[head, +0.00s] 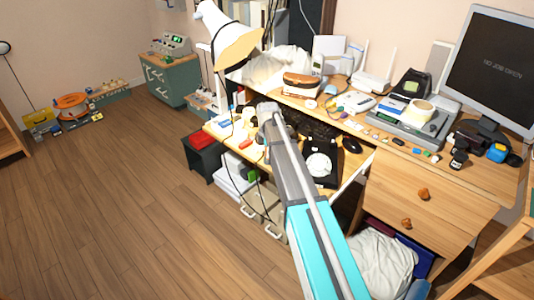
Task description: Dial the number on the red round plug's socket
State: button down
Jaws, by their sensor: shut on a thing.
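A black rotary phone (320,170) with a pale round dial sits on the low pull-out surface of the desk, just right of my arm. My arm reaches up from the bottom, and its far grey end is over the desk's left part. My gripper is not distinguishable there; it seems hidden behind or below the arm's end. A red round plug and its socket cannot be made out. Dark cords (241,165) hang down at the desk's left side. No number is readable.
A white lamp (232,42) stands at the desk's left. A dark keyboard (315,128), a mouse (351,145) and several small items crowd the desk (483,178). A monitor (492,62) stands at the right. The wooden floor (115,200) at left is mostly clear.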

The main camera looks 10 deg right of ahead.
jog(key=c, duration=0.5)
grip_release()
jog(key=shift+c, duration=0.2)
jog(key=shift+a, duration=0.1)
